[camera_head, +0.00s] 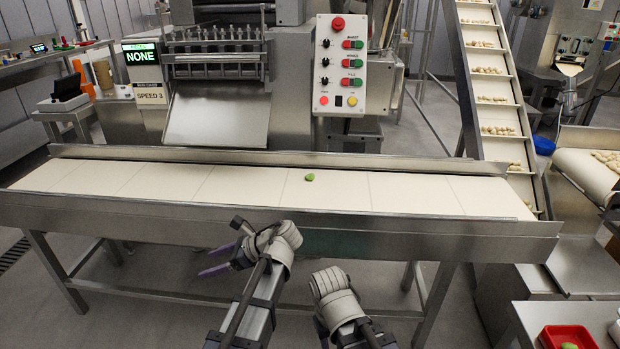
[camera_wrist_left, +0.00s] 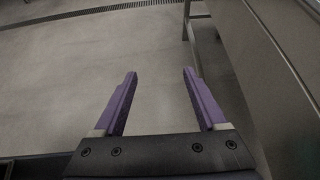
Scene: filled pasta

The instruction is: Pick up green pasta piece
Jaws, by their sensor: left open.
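One green pasta piece (camera_head: 309,177) lies on the pale conveyor belt (camera_head: 240,188), right of the belt's middle, in the head view. My left gripper (camera_head: 207,261) is in front of the belt's near steel wall and below its top edge, pointing left, away from the piece. Its two purple fingers are apart and empty; they also show in the left wrist view (camera_wrist_left: 158,76) over bare floor. The green piece is not in the left wrist view. My right arm shows at the bottom of the head view, but its gripper fingers do not show.
The conveyor's near steel wall (camera_head: 400,232) stands between my arms and the belt. A control panel (camera_head: 341,65) and a machine stand behind it. An inclined conveyor (camera_head: 494,98) carries pale pasta at right. A red tray (camera_head: 567,338) sits at the bottom right. The rest of the belt is bare.

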